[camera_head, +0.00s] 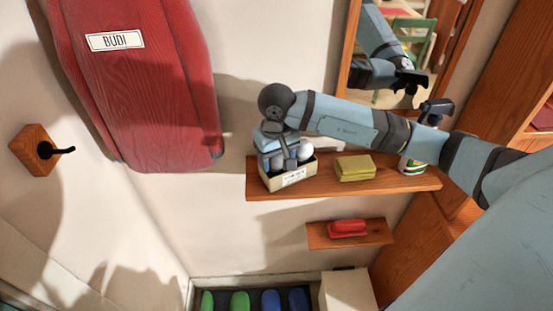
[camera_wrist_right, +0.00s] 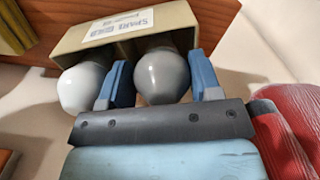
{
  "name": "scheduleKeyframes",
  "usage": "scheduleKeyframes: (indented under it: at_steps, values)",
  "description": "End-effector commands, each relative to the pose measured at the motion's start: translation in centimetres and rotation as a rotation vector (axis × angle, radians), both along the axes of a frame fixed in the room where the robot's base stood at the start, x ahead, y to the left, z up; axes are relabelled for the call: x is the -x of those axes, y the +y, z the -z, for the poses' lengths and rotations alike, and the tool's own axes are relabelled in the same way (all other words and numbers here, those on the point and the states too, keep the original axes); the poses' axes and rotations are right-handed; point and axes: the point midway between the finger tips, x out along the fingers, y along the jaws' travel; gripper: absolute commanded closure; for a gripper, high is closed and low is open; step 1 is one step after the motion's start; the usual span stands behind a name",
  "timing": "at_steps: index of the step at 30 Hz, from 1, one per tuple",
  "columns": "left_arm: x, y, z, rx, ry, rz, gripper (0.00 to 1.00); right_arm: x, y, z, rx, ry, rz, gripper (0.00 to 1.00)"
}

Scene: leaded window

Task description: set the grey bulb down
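The grey bulb (camera_wrist_right: 162,76) sits between the two blue fingers of my right gripper (camera_wrist_right: 162,82), which appear to touch it on both sides. Its upper end goes into a cream box (camera_wrist_right: 125,38) with a printed label. The bulb also shows in the head view (camera_head: 277,161), at the left of the box (camera_head: 294,179). A white bulb (camera_wrist_right: 86,86) is in the same box, beside one finger. My right gripper (camera_head: 278,155) reaches down over the box from above. The base of the grey bulb is hidden in the box. My left gripper is not in view.
The box stands at the left end of a wooden shelf (camera_head: 396,184). A mirror (camera_head: 405,55) hangs above. A red brush (camera_head: 346,228) lies on a lower shelf.

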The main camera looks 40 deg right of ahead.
Motion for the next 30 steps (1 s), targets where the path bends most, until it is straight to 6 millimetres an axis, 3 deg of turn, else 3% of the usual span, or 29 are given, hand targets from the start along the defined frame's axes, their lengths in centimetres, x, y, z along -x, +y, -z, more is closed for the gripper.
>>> scheduleKeyframes:
  at_steps: [6, 11, 21, 30]
  values:
    - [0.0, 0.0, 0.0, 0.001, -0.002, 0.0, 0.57, 0.4, 0.1, 0.8, 0.003, 0.017, -0.004, 0.37]
    - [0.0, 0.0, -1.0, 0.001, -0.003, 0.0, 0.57, 0.5, 0.2, 0.1, 0.002, 0.02, -0.005, 0.37]
    - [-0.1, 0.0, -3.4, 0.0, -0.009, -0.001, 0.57, 0.2, 0.1, -5.9, 0.003, 0.01, -0.004, 0.37]
    - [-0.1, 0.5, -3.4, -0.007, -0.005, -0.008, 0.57, 0.2, 0.1, -8.0, 0.002, 0.009, -0.003, 0.37]
